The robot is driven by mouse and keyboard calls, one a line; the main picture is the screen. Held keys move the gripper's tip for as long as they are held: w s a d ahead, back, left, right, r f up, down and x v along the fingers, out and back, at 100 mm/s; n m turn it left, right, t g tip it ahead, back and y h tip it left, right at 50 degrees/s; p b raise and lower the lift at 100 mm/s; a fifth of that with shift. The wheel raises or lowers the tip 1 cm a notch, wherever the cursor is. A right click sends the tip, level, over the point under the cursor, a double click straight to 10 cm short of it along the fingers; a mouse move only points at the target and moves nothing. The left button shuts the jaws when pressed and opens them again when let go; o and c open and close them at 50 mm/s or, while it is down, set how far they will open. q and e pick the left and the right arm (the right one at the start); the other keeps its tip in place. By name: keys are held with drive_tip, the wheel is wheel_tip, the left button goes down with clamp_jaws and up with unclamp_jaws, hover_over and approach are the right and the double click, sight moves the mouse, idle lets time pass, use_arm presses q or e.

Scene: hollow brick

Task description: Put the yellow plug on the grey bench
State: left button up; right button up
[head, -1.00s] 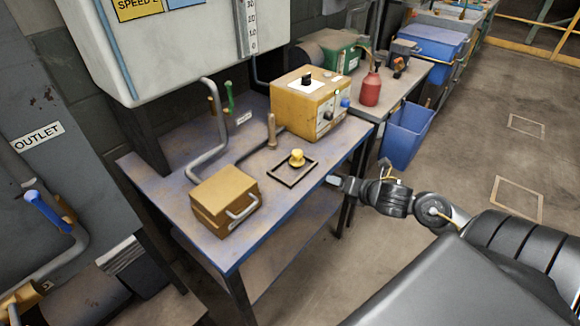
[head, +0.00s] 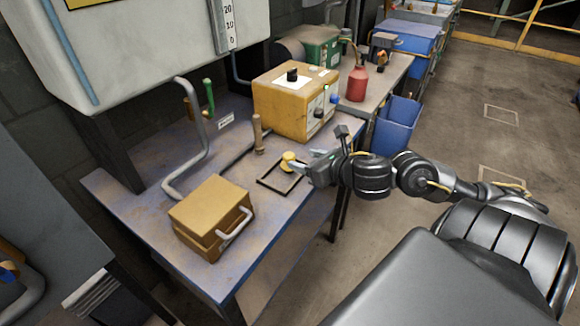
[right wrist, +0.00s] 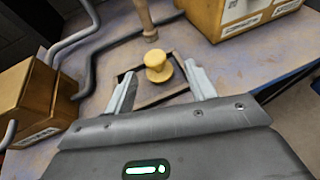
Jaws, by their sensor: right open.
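The yellow plug (head: 288,160) stands upright at the back part of a dark square frame (head: 268,184) on the blue-edged bench (head: 208,275). My right gripper (head: 312,167) is open and empty, just right of the plug. In the right wrist view, the plug (right wrist: 158,68) shows between and slightly beyond the two open fingertips (right wrist: 161,84); I cannot tell whether either finger touches it. The grey bench (head: 383,84) stands behind the blue-edged bench. My left gripper is not in view.
A yellow box with a black knob (head: 290,105) stands behind the plug, and a wooden handle (head: 258,135) rises to its left. A yellow case (head: 212,218) lies nearer. A red can (head: 357,84) and green machine (head: 320,50) occupy the grey bench.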

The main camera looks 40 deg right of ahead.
sight(285, 157)
drive_tip(key=shift+x, duration=1.6)
drive_tip(key=x, duration=0.4)
drive_tip(key=shift+a+f, duration=0.25)
drive_tip(key=shift+a, duration=0.1)
drive_tip(key=shift+w+f, duration=0.15)
drive_tip(key=shift+w, duration=0.3)
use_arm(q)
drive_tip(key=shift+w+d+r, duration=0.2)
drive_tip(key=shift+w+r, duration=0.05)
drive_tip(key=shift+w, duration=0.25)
use_arm(e)
drive_tip(key=c, duration=1.1)
